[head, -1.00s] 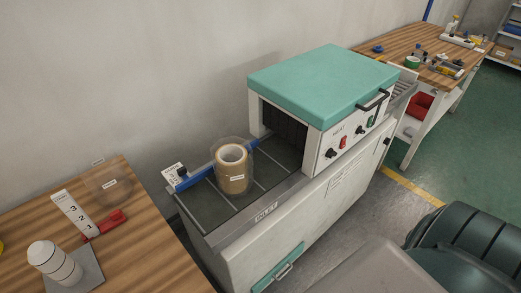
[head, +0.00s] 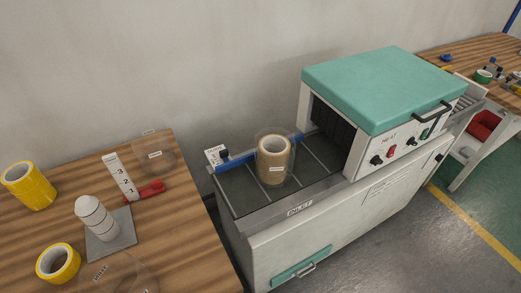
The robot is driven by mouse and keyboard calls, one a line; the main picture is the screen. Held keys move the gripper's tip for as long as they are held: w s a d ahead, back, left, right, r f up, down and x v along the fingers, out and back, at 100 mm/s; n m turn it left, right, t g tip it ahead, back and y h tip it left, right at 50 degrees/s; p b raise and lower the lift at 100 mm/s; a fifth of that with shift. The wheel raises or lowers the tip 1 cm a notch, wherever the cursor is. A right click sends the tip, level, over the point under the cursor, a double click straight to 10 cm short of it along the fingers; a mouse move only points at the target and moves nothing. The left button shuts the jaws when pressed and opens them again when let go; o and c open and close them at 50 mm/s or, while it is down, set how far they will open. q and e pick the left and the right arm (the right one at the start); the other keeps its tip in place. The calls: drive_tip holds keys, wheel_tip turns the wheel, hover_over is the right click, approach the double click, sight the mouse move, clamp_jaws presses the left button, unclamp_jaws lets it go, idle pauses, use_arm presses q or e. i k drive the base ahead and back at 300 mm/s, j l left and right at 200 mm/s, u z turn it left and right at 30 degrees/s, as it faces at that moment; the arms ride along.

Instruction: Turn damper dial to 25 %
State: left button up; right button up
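The machine (head: 385,88) has a teal hood and a white front panel. The panel carries a left black knob (head: 376,160), a red switch (head: 391,152), a right black knob (head: 410,142) and a green switch (head: 425,133). Another black knob (head: 224,154) stands by a small white plate at the inlet's far left corner. The labels and scales are too small to read, so I cannot tell which knob is the damper dial or its setting. Neither of my grippers is in view.
A tan tape roll (head: 274,168) in clear film stands upright on the inlet bed (head: 230,195), beside a blue guide rail (head: 235,161). The left wooden table (head: 175,250) holds yellow rolls (head: 28,186) and a white stack (head: 95,217). Grey floor (head: 400,245) lies before the machine.

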sight(440, 157)
drive_tip(key=k+l+z, duration=0.2)
drive_tip(key=l+z, duration=0.15)
drive_tip(key=k+l+z, duration=0.1)
drive_tip(key=l+z, duration=0.25)
drive_tip(key=k+l+z, duration=0.1)
drive_tip(key=l+z, duration=0.3)
